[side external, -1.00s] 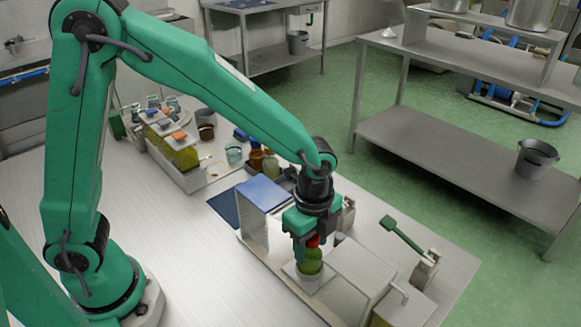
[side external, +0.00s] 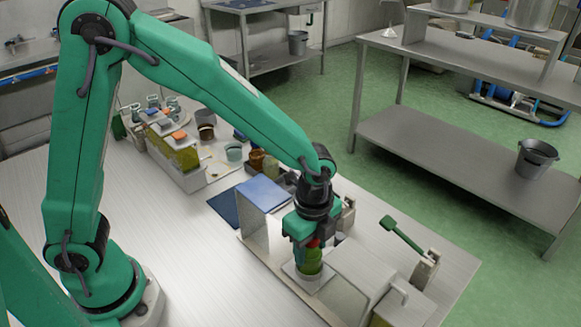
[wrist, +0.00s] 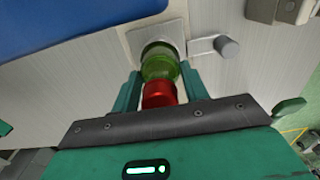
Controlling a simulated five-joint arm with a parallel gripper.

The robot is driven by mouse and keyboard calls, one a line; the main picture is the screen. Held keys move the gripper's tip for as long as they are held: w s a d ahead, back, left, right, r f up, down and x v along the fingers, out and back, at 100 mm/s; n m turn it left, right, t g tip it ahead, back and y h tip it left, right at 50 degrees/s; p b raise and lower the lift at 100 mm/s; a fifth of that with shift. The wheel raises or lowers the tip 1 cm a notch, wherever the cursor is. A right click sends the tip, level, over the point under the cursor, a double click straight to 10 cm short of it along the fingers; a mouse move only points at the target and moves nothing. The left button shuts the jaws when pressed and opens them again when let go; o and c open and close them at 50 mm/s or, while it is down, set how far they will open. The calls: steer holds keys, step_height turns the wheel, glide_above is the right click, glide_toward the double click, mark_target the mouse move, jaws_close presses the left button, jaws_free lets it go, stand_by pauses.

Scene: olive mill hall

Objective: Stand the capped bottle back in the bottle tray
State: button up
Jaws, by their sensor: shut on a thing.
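The capped bottle, green glass (side external: 311,262) with a red cap, stands upright in a small white square holder (side external: 303,283) at the filling-station base. The wrist view shows its green body (wrist: 160,66) and red cap (wrist: 159,94) between my fingers. My gripper (side external: 308,252) is shut on the bottle from above; the fingers show in the wrist view (wrist: 160,82). The bottle's lower end is hidden inside the holder.
A blue-topped box (side external: 263,194) stands close left of my gripper. A white box (side external: 357,268) stands close right, with a green-handled lever (side external: 400,234) behind. Small jars and cups (side external: 234,153) stand between here and the tray. The front left bench is bare.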

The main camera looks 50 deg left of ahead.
steer(key=shift+r, duration=0.1)
stand_by(0.3)
steer(key=shift+r, duration=3.2)
steer(key=shift+r, duration=0.6)
step_height(320, 180, up, 10)
steer(key=w+a+n, duration=0.3)
steer(key=w+a, duration=0.4)
steer(key=a, duration=0.5)
steer(key=w+a+n, duration=0.3)
steer(key=w+a, duration=0.5)
steer(key=a, duration=0.4)
step_height(320, 180, down, 12)
steer(key=shift+s+r, duration=0.15)
steer(key=shift+r, duration=0.05)
